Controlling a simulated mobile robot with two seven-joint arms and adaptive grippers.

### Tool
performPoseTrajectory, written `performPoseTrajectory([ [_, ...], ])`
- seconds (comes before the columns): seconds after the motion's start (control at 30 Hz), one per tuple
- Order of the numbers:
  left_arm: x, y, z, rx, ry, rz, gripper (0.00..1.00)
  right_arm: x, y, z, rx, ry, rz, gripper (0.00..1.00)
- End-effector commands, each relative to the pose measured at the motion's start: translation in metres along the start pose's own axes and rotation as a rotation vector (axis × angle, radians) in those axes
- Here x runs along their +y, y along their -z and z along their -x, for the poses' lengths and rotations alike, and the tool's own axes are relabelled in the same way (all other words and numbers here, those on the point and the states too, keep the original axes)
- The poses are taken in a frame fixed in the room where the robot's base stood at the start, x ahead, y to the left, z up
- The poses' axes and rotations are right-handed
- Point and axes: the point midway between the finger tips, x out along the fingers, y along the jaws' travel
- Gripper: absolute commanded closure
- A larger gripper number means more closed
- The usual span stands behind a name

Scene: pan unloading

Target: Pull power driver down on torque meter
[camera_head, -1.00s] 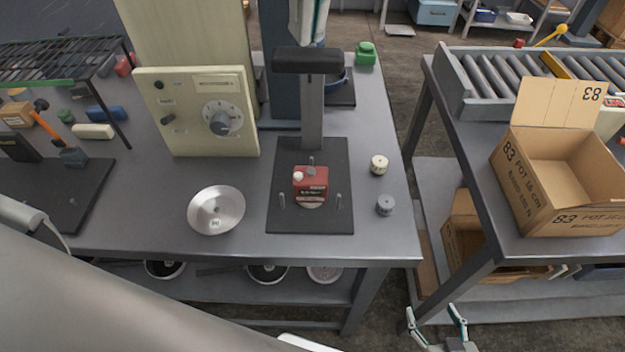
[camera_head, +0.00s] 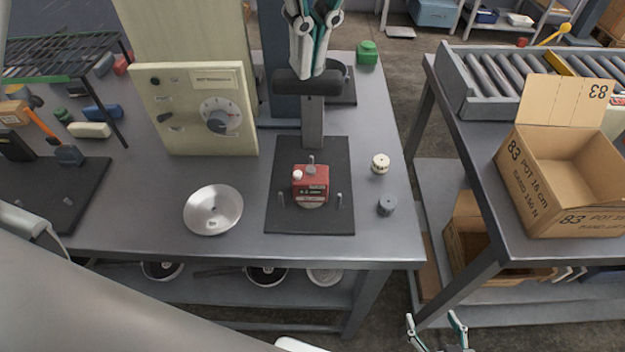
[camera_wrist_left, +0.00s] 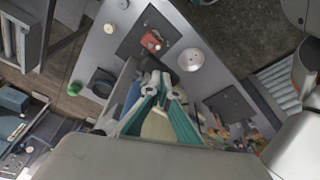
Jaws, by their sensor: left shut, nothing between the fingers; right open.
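The torque meter appears to be the red box (camera_head: 310,183) with a white knob, on a black base plate (camera_head: 282,217); it also shows in the wrist view (camera_wrist_left: 150,41). A grey column (camera_head: 313,125) rises behind it and carries a black horizontal head (camera_head: 290,82), likely the power driver, above and behind the meter. My left gripper (camera_head: 309,77) is shut and empty, pointing down at the head's top; whether it touches is unclear. It also shows in the wrist view (camera_wrist_left: 165,80). My right gripper (camera_head: 437,322) is open and empty at the bottom edge, below table height.
A silver dish (camera_head: 213,210) lies left of the base plate. A cream control panel (camera_head: 205,110) stands behind it. Two small weights, cream (camera_head: 380,163) and grey (camera_head: 387,206), stand on the right. A cardboard box (camera_head: 560,180) sits on the right table.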

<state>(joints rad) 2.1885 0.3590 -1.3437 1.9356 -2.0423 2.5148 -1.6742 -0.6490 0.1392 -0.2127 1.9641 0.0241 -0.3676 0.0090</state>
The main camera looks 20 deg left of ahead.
Motion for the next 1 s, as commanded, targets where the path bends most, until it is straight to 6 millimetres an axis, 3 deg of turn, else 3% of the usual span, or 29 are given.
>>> performPoseTrajectory([
  [1.0,0.000,-0.011,-0.047,0.000,0.004,-0.001,1.00,0.000,-0.015,-0.008,-0.010,-0.003,0.010,0.38],
])
